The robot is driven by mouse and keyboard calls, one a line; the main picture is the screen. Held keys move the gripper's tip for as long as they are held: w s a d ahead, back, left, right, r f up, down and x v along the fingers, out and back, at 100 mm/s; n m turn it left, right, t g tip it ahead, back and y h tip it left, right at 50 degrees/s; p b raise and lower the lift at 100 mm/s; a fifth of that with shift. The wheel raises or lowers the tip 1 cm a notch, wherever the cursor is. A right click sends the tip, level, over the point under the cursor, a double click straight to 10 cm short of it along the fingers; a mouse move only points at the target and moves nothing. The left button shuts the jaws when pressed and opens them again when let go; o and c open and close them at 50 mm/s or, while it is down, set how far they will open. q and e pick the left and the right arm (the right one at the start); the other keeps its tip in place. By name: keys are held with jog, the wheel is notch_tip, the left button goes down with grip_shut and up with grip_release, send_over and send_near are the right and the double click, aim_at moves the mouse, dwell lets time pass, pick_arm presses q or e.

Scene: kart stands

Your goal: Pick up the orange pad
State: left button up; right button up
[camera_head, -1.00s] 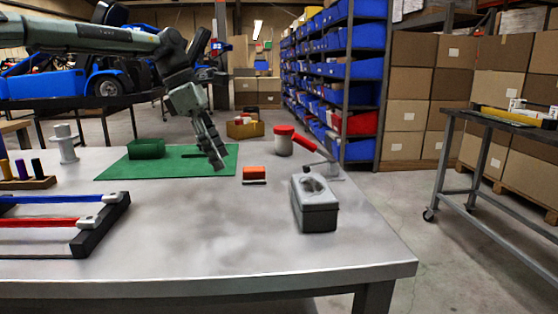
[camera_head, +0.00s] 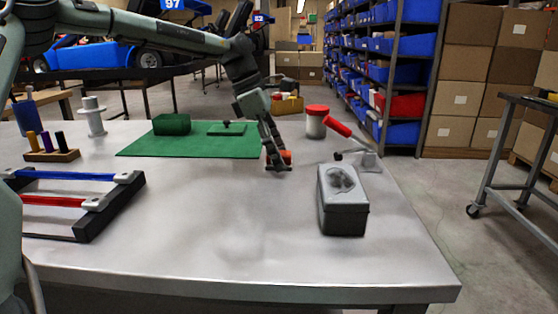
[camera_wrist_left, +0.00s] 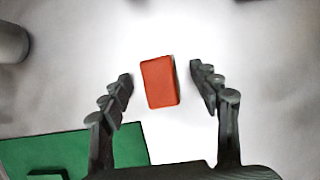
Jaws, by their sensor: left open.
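The orange pad (camera_wrist_left: 159,82) is a small block on the grey table. My left gripper is empty. My right gripper is not in view.
A green mat (camera_head: 190,145) lies left of the pad. A grey box (camera_head: 342,205) stands to the right, near a red-lidded container (camera_head: 316,123) and a red-handled tool (camera_head: 345,135). A rack with blue and red bars (camera_head: 85,205) is at the left. The front table is clear.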

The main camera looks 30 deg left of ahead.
pick_arm(q)
jog(key=shift+c, duration=1.6)
jog(key=shift+w, duration=0.1)
jog(key=c, duration=0.9)
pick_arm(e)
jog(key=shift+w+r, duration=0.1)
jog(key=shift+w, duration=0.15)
